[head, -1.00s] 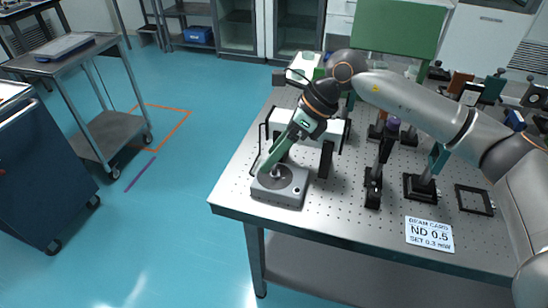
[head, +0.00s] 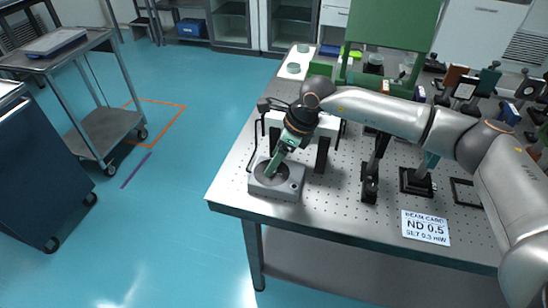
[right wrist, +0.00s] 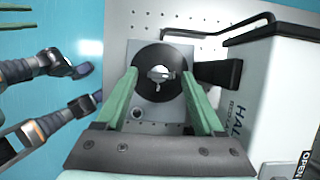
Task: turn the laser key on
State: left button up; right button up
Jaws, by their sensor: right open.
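The laser key (right wrist: 160,75) is a small silver piece at the centre of a round black disc (right wrist: 148,91), on a grey box (head: 288,193) near the table's front left corner. The bow of the key lies roughly across the right wrist view. My right gripper (head: 270,174) points down at the box in the head view and partly covers the disc. Its two green fingers are open in the right wrist view (right wrist: 160,75), one on each side of the key, with gaps between. I cannot tell the fingertips' height above the disc. My left gripper is not in the head view.
A white housing (right wrist: 266,95) with a black snout stands close to the right of the key in the right wrist view. Black posts (head: 370,183) and a label card (head: 426,227) are on the perforated table (head: 330,215). Blue floor lies left of the table.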

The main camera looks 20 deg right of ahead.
jog(key=shift+a+f, duration=0.15)
jog(key=shift+f, duration=0.3)
jog(key=shift+c, duration=0.2)
jog(key=shift+w, duration=0.1)
grip_shut()
